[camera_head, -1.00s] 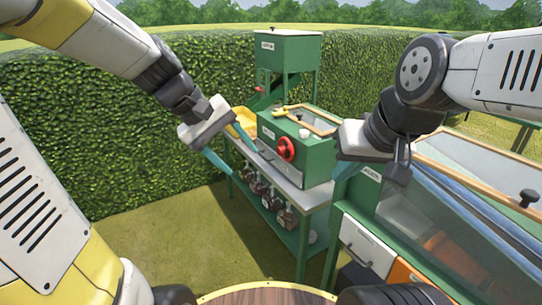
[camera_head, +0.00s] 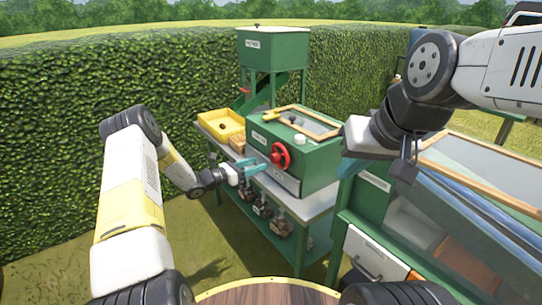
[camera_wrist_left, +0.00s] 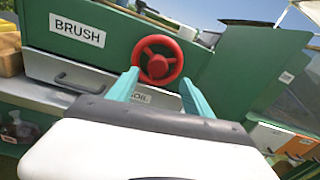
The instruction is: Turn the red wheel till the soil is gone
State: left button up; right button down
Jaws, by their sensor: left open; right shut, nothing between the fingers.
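The red wheel (camera_head: 281,156) is on the front of the green machine (camera_head: 310,158). In the left wrist view, the wheel (camera_wrist_left: 159,59) sits beside a BRUSH label, above a drawer with a label reading SOIL (camera_wrist_left: 139,97). My left gripper (camera_head: 255,167) is open and empty, just in front of and left of the wheel in the head view. In the left wrist view its teal fingers (camera_wrist_left: 158,88) point at the wheel, which shows between and beyond their tips; contact cannot be told. My right gripper (camera_head: 350,172) is shut and empty, right of the machine. I cannot make out any soil.
A yellow tray (camera_head: 221,124) stands left of the machine on the same bench, and a green hopper (camera_head: 273,50) rises behind. Several dark jars (camera_head: 262,207) sit on the lower shelf. A glass-topped green cabinet (camera_head: 440,215) fills the right. Open grass lies in front of the bench.

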aim_at(272, 159)
pick_arm(q)
jog(key=x, duration=0.7)
jog(key=shift+w+d+f, duration=0.15)
jog(key=shift+w+f, duration=0.05)
jog(key=shift+w, duration=0.2)
grip_shut()
